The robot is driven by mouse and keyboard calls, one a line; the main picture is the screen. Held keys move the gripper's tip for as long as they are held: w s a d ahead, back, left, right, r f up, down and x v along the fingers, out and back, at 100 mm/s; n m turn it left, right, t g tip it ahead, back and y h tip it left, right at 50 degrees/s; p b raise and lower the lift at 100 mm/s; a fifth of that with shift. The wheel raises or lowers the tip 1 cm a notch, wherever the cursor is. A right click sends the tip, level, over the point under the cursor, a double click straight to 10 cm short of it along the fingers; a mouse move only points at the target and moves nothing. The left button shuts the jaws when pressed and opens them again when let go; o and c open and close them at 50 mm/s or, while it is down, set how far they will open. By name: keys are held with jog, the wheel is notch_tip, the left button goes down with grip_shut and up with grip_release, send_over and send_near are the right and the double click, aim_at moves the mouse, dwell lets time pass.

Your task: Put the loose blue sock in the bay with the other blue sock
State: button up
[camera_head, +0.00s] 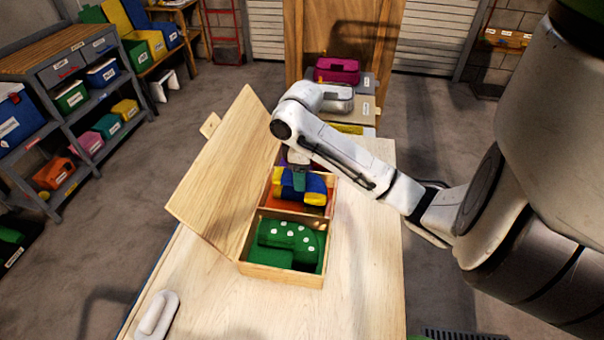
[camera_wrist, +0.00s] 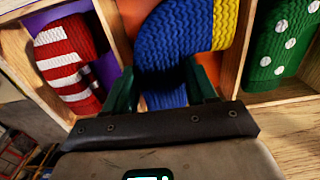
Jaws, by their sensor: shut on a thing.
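A wooden divided box (camera_head: 281,277) stands on the table with its lid tilted open to the left. My gripper (camera_head: 298,180) is over its orange-lined middle bay (camera_head: 312,209), shut on a ribbed blue sock with yellow parts (camera_head: 300,188). In the wrist view, the gripper (camera_wrist: 163,92) has its dark green fingers on both sides of the blue sock (camera_wrist: 172,45). The sock is at the orange bay (camera_wrist: 128,14); whether it rests on the bottom is hidden. A second blue sock cannot be told apart clearly from the held one.
The near bay holds a green sock with white dots (camera_head: 290,236). The far purple bay holds a red-and-white striped sock (camera_wrist: 68,62). The open lid (camera_head: 228,170) stands left of the box. A pale rounded object (camera_head: 157,315) lies front left. The table front (camera_head: 345,300) is clear.

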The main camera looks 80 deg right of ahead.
jog(key=shift+f+b, duration=0.35)
jog(key=shift+f, duration=0.1)
jog(key=shift+f, duration=0.15)
jog(key=o, duration=1)
jog(key=shift+o, duration=0.2)
notch_tip(320, 180, up, 13)
jog(key=p, duration=0.3)
dwell(0.3)
